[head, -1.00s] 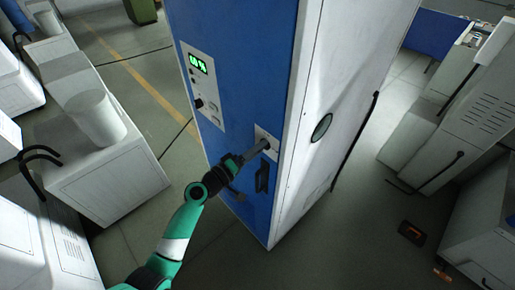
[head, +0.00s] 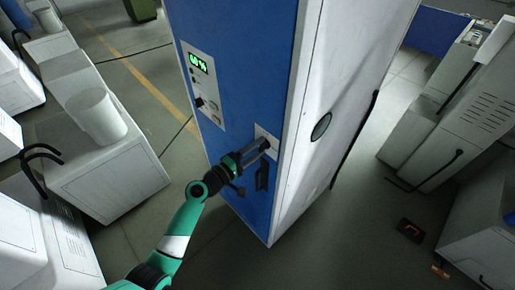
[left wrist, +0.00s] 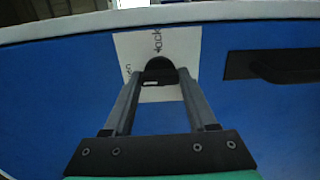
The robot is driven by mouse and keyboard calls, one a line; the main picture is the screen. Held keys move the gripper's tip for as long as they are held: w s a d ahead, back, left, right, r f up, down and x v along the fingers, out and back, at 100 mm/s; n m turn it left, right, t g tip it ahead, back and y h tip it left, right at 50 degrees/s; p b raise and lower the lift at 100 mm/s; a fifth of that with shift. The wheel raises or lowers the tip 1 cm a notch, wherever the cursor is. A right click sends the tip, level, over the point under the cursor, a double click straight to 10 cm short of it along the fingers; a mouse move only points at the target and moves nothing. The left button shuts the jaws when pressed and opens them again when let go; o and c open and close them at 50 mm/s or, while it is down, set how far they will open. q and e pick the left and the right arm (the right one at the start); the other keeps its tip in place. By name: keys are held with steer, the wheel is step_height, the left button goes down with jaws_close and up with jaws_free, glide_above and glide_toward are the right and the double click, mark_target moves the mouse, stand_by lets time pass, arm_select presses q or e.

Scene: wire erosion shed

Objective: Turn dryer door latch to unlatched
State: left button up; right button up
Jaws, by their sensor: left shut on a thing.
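The dryer is a tall cabinet with a blue front door (head: 245,100). A white latch plate (head: 262,134) sits near the door's right edge; in the left wrist view the plate (left wrist: 130,45) carries partly hidden lettering. The dark latch knob (left wrist: 158,68) is on that plate. My left gripper (head: 265,146) is shut on the knob, one finger on each side of it. In the left wrist view the fingers (left wrist: 158,80) reach the knob's sides. The knob is mostly covered by the fingers in the head view. My right gripper is not in view.
A black door handle (head: 262,177) is just below the latch, close to my left gripper. A control panel (head: 202,85) with a green display is at upper left on the door. White machines stand at both sides, with open floor between.

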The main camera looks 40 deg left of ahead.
arm_select(q)
steer(key=o, duration=1.4)
steer(key=shift+c, duration=0.2)
steer(key=s, duration=1.1)
steer(key=shift+s+a, duration=0.3)
